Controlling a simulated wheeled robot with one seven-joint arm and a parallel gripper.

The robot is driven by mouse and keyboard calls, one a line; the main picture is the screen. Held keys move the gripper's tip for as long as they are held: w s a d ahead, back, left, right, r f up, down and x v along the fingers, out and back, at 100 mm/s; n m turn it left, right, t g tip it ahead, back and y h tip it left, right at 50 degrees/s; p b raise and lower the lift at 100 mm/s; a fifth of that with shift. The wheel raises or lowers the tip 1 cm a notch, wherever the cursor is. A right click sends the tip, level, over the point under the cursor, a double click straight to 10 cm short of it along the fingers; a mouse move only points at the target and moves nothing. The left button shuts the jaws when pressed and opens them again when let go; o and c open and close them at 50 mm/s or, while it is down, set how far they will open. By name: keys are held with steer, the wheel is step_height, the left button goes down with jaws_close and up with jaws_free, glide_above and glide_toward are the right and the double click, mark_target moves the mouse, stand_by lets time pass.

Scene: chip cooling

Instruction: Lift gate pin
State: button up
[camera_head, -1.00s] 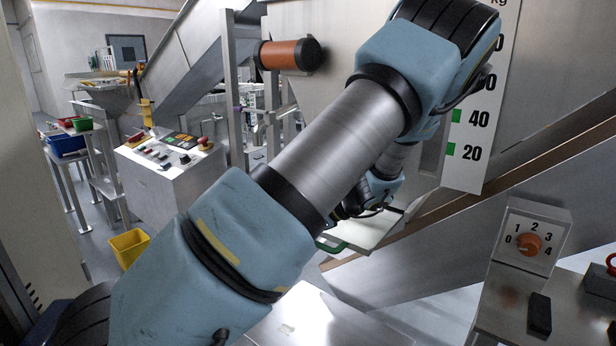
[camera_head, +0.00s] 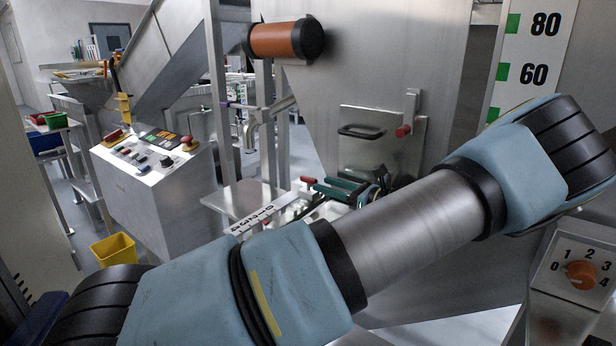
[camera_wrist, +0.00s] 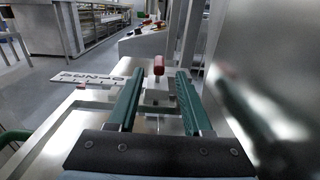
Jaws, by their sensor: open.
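A red-capped pin (camera_wrist: 158,66) stands upright in the wrist view, on pale metal fittings. It looks like the gate pin. My gripper (camera_wrist: 159,76) is open, its two green fingers reaching forward on either side of the line to the red cap. The cap appears at or just beyond the fingertips; I cannot tell whether it is between them, and I see no contact. In the head view my gripper (camera_head: 323,187) is small and level, pointing left, with the red cap (camera_head: 307,180) by its tips. The pin's lower part is unclear there.
A numbered scale plate (camera_head: 262,215) lies left of the gripper, beside a metal tray (camera_head: 235,198). The steel hopper (camera_head: 390,60) stands close behind, with a handled panel (camera_head: 361,150) and a red knob (camera_head: 403,131). A control console (camera_head: 155,170) stands left.

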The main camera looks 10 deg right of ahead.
mark_target(317, 182)
steer(key=p+x, duration=0.1)
steer(key=x, duration=0.5)
steer(key=shift+w+a, duration=0.15)
jaws_close()
stand_by(1.3)
